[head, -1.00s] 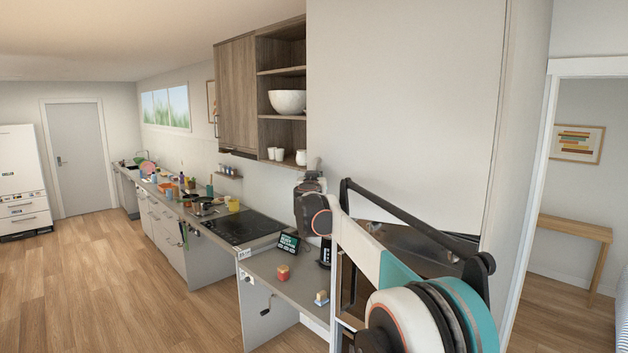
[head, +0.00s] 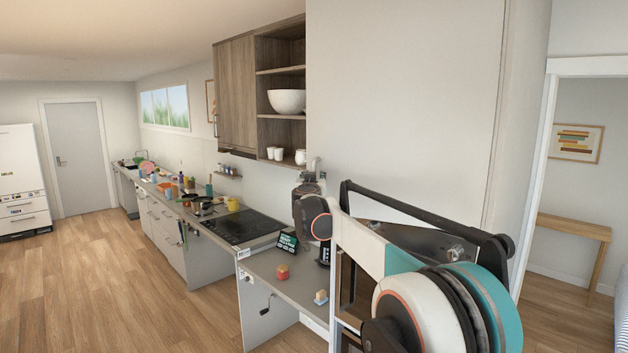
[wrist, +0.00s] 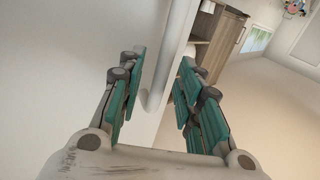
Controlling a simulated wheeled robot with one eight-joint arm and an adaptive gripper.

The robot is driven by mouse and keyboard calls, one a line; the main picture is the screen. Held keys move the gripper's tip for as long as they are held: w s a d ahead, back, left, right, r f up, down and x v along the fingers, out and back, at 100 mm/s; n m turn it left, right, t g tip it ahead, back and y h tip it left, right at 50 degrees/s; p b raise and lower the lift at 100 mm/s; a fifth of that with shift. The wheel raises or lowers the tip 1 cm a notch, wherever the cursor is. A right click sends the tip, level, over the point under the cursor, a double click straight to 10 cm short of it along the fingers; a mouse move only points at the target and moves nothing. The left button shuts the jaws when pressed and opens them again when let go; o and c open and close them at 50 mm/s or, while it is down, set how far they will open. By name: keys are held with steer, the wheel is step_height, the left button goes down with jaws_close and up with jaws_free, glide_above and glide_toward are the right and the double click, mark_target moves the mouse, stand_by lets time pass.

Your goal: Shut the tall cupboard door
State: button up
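The tall cupboard (head: 405,90) is a large plain white panel at the centre right of the head view, with a vertical edge line near its right side. My arm covers its lower part. In the wrist view a pale bar or panel edge (wrist: 172,60) with a rounded lower end runs between the fingers; I cannot tell whether it is a handle or the door's edge. My gripper (wrist: 162,72) is open, with its teal-padded fingers apart on both sides of it. Contact is not clear. The head view does not clearly show the fingers or how far the door stands open.
A wooden wall cabinet (head: 236,90) and open shelves with a white bowl (head: 287,101) are left of the tall cupboard. A grey counter (head: 285,268) with small objects runs below. The wooden floor (head: 120,285) is clear at left. A doorway is at right.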

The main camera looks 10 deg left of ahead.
steer(key=s+d, duration=0.1)
steer(key=s, duration=0.8)
steer(key=shift+s+d, duration=0.2)
steer(key=shift+d, duration=0.15)
stand_by(0.3)
